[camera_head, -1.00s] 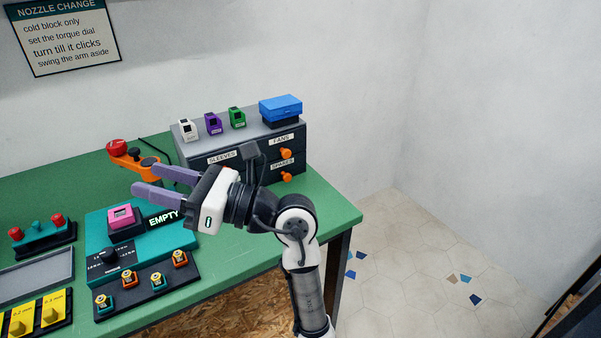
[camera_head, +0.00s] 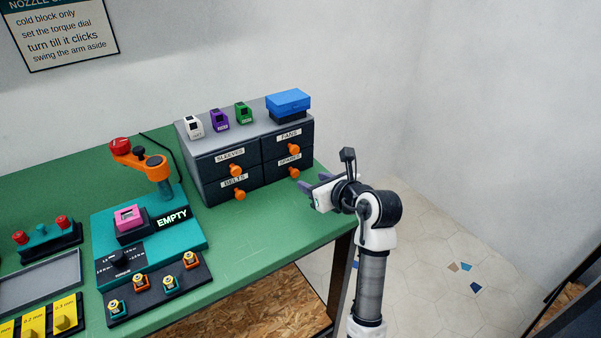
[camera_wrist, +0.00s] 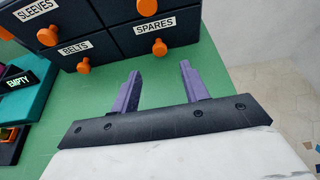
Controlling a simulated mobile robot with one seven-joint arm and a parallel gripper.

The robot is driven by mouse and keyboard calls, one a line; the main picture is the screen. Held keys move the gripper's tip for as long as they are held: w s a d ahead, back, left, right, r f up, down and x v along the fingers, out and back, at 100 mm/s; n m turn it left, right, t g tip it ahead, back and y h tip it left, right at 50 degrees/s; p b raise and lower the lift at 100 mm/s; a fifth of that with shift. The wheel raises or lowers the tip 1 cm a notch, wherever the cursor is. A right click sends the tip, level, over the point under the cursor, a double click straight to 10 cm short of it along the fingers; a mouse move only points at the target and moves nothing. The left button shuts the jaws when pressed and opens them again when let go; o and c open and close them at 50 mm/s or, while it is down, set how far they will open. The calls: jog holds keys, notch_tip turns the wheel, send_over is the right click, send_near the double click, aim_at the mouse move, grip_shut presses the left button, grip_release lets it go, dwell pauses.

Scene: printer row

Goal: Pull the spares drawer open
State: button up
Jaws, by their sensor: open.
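The spares drawer (camera_head: 287,168) is the lower right drawer of a dark cabinet, closed, with an orange knob (camera_head: 294,172). In the wrist view its SPARES label (camera_wrist: 155,25) and knob (camera_wrist: 159,47) show ahead of the fingers. My gripper (camera_head: 304,185) is at the right of the bench, close in front of this drawer. In the wrist view the two purple fingers (camera_wrist: 158,88) are apart with nothing between them, and the knob lies beyond their tips, roughly in line with the gap. A little room shows between fingertips and knob.
The cabinet also has sleeves (camera_head: 228,159), fans (camera_head: 286,141) and belts (camera_head: 235,186) drawers, all closed. A blue box (camera_head: 288,103) and several small blocks stand on top. An orange swing arm (camera_head: 150,162) over a teal station is at left. Green bench is clear before the cabinet.

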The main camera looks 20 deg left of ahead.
aim_at(296, 174)
jog(key=p+x, duration=0.1)
jog(key=x, duration=0.6)
jog(key=shift+w+a+f, duration=0.1)
jog(key=shift+w+a, duration=0.15)
jog(key=shift+a, duration=0.05)
jog(key=shift+c, duration=0.5)
grip_shut()
